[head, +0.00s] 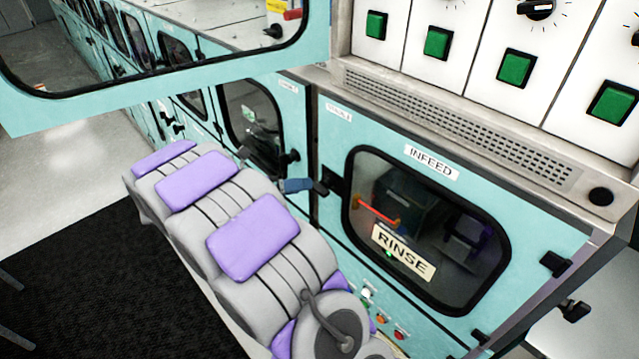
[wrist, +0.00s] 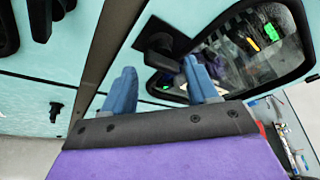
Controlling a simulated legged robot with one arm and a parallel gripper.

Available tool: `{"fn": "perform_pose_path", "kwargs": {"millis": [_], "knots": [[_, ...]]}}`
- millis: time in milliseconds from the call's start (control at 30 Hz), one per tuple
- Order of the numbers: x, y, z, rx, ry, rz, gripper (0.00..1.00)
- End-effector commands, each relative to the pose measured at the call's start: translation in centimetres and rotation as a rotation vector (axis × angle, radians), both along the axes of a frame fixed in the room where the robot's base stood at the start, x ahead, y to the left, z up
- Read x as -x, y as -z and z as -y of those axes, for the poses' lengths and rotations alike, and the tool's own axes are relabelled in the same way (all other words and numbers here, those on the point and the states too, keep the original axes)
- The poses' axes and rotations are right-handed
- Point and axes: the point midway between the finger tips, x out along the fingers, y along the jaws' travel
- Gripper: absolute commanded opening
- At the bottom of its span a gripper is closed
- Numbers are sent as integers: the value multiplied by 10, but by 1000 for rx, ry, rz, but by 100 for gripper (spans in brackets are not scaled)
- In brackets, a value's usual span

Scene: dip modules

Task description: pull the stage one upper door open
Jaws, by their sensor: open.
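A teal door (head: 335,150) with a black-rimmed window stands at the right of the head view, flush in the cabinet front. My gripper (head: 312,186) is at this handle. In the wrist view its two blue fingers (wrist: 160,68) are apart, with the handle just ahead between them. I cannot tell whether they touch it.
A teal windowed panel (head: 190,66) juts out across the upper left, close to the camera. Another windowed door (head: 262,95) lies left of my gripper. A vent ledge (head: 460,130) and green switches (head: 437,43) are above. A dark mat (head: 110,270) covers the floor at lower left.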

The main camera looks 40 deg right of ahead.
Motion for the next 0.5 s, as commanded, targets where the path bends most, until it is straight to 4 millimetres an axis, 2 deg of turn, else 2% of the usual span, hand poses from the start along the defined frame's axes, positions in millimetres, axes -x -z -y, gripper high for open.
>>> {"fn": "perform_pose_path", "kwargs": {"millis": [200,300,500], "knots": [[6,11,39,-2,1,1,58],[8,15,52,0,2,2,58],[10,19,66,-1,-1,0,58]]}}
